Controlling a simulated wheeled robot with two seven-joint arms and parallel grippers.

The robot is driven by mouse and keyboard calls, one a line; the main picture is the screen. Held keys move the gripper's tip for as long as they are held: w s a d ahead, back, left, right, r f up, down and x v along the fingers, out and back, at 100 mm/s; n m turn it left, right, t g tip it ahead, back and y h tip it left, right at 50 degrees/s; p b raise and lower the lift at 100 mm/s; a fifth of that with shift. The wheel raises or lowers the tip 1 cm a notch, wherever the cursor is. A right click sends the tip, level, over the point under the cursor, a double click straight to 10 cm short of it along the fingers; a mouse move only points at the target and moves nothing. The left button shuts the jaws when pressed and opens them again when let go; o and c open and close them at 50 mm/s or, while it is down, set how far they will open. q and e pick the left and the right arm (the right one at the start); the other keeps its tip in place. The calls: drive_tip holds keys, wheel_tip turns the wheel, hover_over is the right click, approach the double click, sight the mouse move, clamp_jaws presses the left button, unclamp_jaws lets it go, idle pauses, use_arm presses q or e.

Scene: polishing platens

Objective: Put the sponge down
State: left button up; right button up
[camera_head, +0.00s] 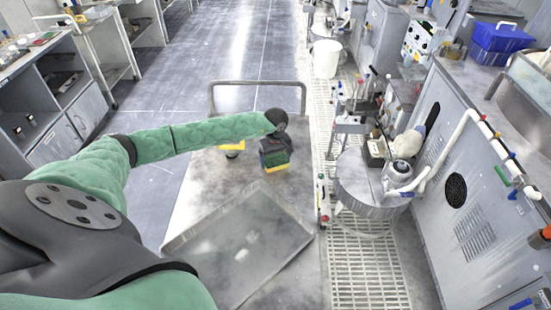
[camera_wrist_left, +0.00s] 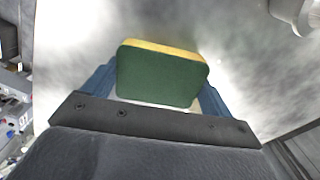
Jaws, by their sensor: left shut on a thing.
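The sponge (camera_head: 274,160) is green with a yellow layer. My left gripper (camera_head: 275,150) is shut on it, above the grey cart top (camera_head: 190,205) in the head view. In the left wrist view the sponge (camera_wrist_left: 160,75) sits between the two blue fingers of my left gripper (camera_wrist_left: 155,95), with its green face toward the camera and the yellow edge beyond. I cannot tell whether the sponge touches the cart top. My right gripper is in neither view.
A shallow clear tray (camera_head: 208,237) lies on the near part of the cart. A yellow object (camera_head: 232,153) stands left of the sponge, partly hidden by my left arm. A round grey platen (camera_head: 365,190) and machine cabinets stand right of the cart. The cart's handle rail (camera_head: 257,83) is at the far end.

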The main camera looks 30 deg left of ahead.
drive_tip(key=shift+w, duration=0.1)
use_arm(q)
drive_tip(key=shift+f, duration=0.15)
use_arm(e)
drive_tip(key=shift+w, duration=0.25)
use_arm(q)
drive_tip(key=o, duration=0.9)
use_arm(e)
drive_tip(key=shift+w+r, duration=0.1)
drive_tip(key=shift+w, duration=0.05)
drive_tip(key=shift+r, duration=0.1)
